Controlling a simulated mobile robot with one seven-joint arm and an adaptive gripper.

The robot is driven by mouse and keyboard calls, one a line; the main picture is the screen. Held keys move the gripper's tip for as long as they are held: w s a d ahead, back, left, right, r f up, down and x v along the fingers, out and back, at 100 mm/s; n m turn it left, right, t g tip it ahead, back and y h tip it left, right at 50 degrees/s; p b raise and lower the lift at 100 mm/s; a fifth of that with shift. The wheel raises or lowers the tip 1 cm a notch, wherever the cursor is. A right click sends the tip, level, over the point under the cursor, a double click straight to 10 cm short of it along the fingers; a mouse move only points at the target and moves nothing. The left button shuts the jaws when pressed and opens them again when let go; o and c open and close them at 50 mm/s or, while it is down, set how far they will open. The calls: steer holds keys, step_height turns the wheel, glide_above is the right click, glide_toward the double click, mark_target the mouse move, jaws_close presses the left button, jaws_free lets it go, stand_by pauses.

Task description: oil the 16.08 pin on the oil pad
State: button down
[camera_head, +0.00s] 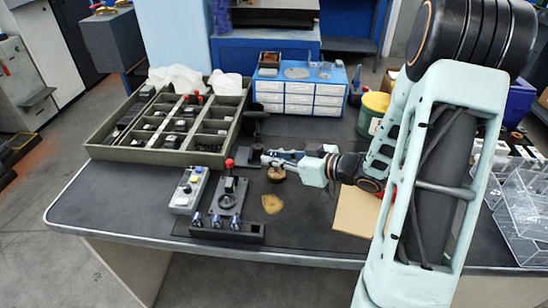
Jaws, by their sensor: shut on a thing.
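My gripper (268,159) reaches in from the right and is low over the middle of the dark bench. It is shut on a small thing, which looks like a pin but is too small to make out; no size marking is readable. A small round brown thing (277,174) lies just below my gripper's fingers; it may be the oil pad. I cannot tell whether the held thing touches it. A flat tan patch (272,204) lies on the bench nearer the front. A black rack (240,236) with several blue-grey pieces stands at the front edge.
A red-knobbed lever fixture (231,190) and a grey control box (189,190) stand left of my gripper. A compartment tray (125,154) fills the back left. Clear boxes (525,210) are at right.

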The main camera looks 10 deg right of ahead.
mark_target(274, 154)
steer(key=shift+r+p, duration=2.85)
steer(key=shift+r, duration=0.3)
steer(key=w+r+m+t+h, duration=0.3)
steer(key=w+r+m+h, duration=0.25)
steer(key=w+r, duration=0.2)
step_height(274, 154, up, 20)
steer(key=m+h+p, duration=0.3)
steer(key=h+p, duration=0.1)
steer(key=p, duration=1.3)
steer(key=shift+s+d+t, duration=0.25)
steer(key=shift+t, duration=0.05)
